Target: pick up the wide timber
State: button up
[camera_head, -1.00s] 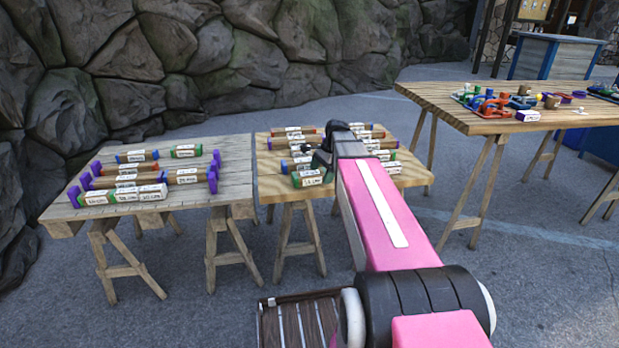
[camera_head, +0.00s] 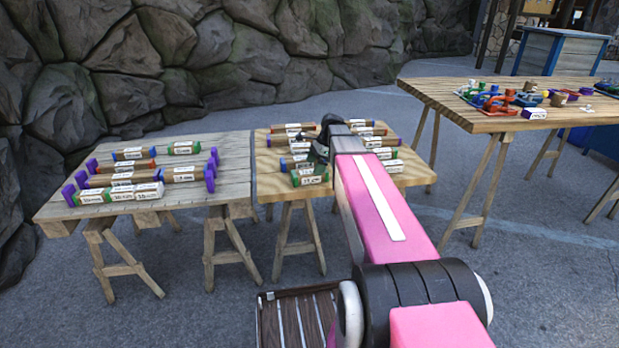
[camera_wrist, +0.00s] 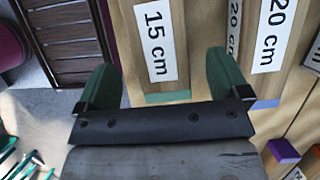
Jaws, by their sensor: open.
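A wide light-wood timber with a green end and a "15 cm" label (camera_wrist: 157,45) fills the middle of the wrist view. In the head view, the green-ended timber (camera_head: 310,177) at the front edge of the middle table appears to be the same one. My gripper (camera_wrist: 163,82) is open, with one green finger on each side of this timber's near end. In the head view, my gripper (camera_head: 320,152) is partly hidden by my arm.
Timbers labelled "20 cm" (camera_wrist: 272,35) lie just right of the timber. The middle table (camera_head: 262,185) holds several more labelled timbers. The left table (camera_head: 230,190) bears purple-ended rows of them. A right table (camera_head: 440,95) carries coloured parts. A slatted wooden crate (camera_head: 300,312) is below my arm.

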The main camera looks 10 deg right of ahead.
aim_at(310, 171)
jog(key=x, duration=0.5)
jog(key=shift+a+r, duration=0.1)
jog(key=shift+a, duration=0.05)
jog(key=shift+c, duration=0.3)
jog(key=c, duration=1)
jog(key=shift+r, duration=0.1)
